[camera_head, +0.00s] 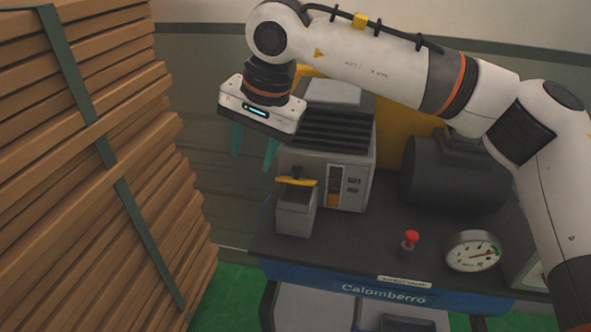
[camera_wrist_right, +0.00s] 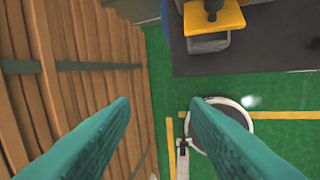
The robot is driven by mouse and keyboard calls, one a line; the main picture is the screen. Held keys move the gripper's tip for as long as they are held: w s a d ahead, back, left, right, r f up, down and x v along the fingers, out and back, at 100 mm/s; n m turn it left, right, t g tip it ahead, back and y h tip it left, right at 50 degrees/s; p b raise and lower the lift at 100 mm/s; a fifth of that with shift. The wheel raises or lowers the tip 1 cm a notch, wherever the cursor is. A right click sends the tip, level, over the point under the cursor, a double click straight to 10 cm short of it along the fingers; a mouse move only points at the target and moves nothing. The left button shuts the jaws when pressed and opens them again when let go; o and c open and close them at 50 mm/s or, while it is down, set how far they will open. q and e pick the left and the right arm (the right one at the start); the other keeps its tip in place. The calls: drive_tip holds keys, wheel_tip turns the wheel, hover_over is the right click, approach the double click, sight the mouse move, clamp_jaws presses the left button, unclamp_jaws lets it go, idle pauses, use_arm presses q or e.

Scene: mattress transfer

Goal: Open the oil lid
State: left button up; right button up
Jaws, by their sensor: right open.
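The oil lid (camera_head: 296,182) is a yellow plate with a dark knob, lying on top of a small grey oil box (camera_head: 295,217) at the left front of the machine. It looks shut. In the right wrist view the yellow lid (camera_wrist_right: 218,18) and its dark knob show at the top edge, right of centre. My right gripper (camera_head: 252,163) hangs with its teal fingers pointing down, to the left of the lid and apart from it. In the wrist view the fingers (camera_wrist_right: 158,104) are spread with nothing between them. My left gripper is not in view.
A tall strapped stack of wooden slats (camera_head: 80,150) stands close on the left. The machine's dark top (camera_head: 350,245) carries a vented unit (camera_head: 335,140), a dark motor (camera_head: 455,175), a red button (camera_head: 411,238) and a gauge (camera_head: 472,251). Green floor (camera_head: 225,296) shows between stack and machine.

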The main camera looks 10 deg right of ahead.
sight(296, 169)
drive_tip(key=w+d+r+n+t+h, duration=0.1)
drive_tip(key=w+d+r+t+h, duration=0.1)
drive_tip(key=w+d+t+h, duration=0.3)
drive_tip(key=w+d+f+g, duration=0.1)
drive_tip(key=f, duration=0.2)
drive_tip(key=w+f, duration=0.1)
drive_tip(key=f, duration=0.3)
drive_tip(key=w+d+f+g+y+p, duration=0.1)
drive_tip(key=f, duration=0.3)
drive_tip(key=shift+d+f+g, duration=0.1)
drive_tip(key=shift+d+g, duration=0.2)
drive_tip(key=shift+d, duration=0.05)
clamp_jaws()
